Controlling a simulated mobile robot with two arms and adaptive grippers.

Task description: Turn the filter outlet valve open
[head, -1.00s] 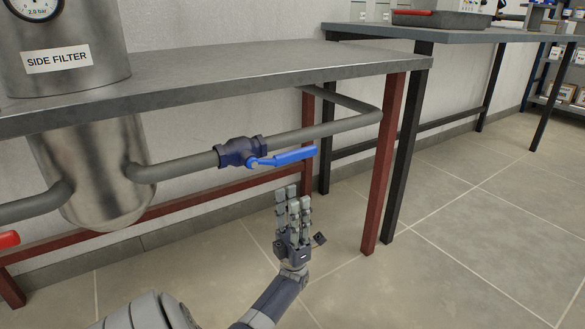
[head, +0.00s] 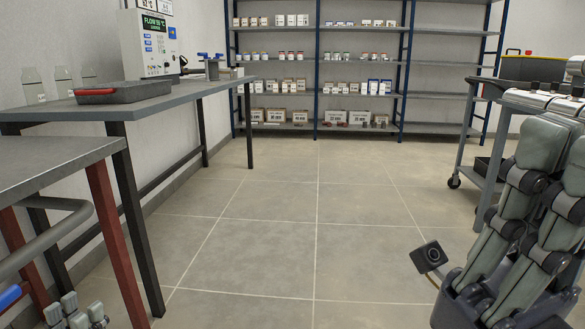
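Only the blue lever end (head: 9,296) of the valve shows, at the lower left edge of the head view. The valve body is out of frame, so its setting cannot be read. A grey pipe (head: 45,240) bends above the lever under the bench. My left gripper (head: 75,308) shows only its fingers at the bottom left. They are extended, apart from each other and empty, to the right of the lever and clear of it. My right gripper (head: 545,110) is large and close at the right edge. Its fingers point up, and part of it is cut off.
The grey bench (head: 55,167) has a red leg (head: 112,235) right of my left gripper. A second table (head: 175,93) holds a tray (head: 124,93) and a display box (head: 150,45). Shelves (head: 318,95) stand behind, a cart (head: 480,160) at right. The middle floor is open.

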